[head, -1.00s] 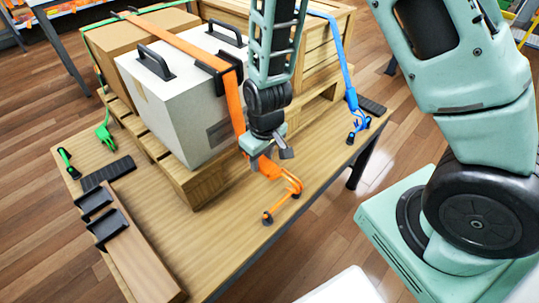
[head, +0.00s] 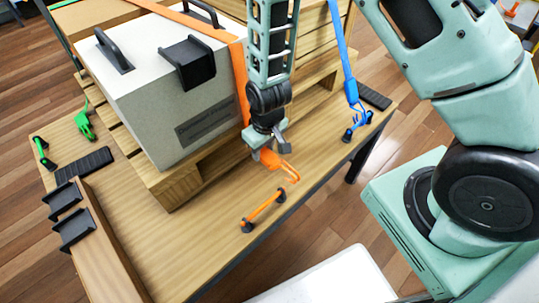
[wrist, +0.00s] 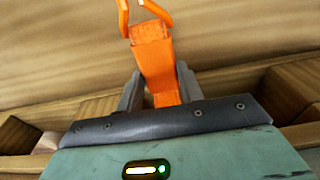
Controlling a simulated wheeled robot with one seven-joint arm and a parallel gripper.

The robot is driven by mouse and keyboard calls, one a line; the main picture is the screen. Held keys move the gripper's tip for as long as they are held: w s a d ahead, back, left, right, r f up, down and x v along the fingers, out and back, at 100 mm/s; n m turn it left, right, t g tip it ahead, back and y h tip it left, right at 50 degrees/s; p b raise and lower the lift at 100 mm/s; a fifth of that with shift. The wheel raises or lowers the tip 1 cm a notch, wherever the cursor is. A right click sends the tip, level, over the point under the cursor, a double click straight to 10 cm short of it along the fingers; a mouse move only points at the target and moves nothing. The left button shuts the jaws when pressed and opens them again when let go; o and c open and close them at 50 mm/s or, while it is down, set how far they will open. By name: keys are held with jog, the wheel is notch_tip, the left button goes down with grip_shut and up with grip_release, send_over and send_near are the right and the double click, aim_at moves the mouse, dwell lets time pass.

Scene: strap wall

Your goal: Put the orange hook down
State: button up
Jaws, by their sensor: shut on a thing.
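The orange hook (head: 287,168) is at the end of an orange strap (head: 240,75) that runs over the white box. My gripper (head: 268,155) is shut on the hook's strap end, above the table's front part. In the wrist view the orange hook (wrist: 150,35) sticks out from between my two fingers (wrist: 160,92), its open prongs pointing away. An orange bar (head: 263,210) on two black mounts stands on the table just in front of the hook. The hook and the bar look apart.
The white box (head: 165,90) stands on a wooden pallet (head: 180,185) behind my gripper. A blue hook (head: 358,115) is to the right, a green hook (head: 85,125) to the left. A wooden block with black holders (head: 105,250) lies at front left. Bare table (head: 185,245) lies between.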

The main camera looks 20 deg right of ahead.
jog(key=shift+f, duration=2.05)
jog(key=shift+b, duration=0.3)
jog(key=shift+f, duration=0.2)
jog(key=o, duration=0.8)
jog(key=shift+r, duration=0.15)
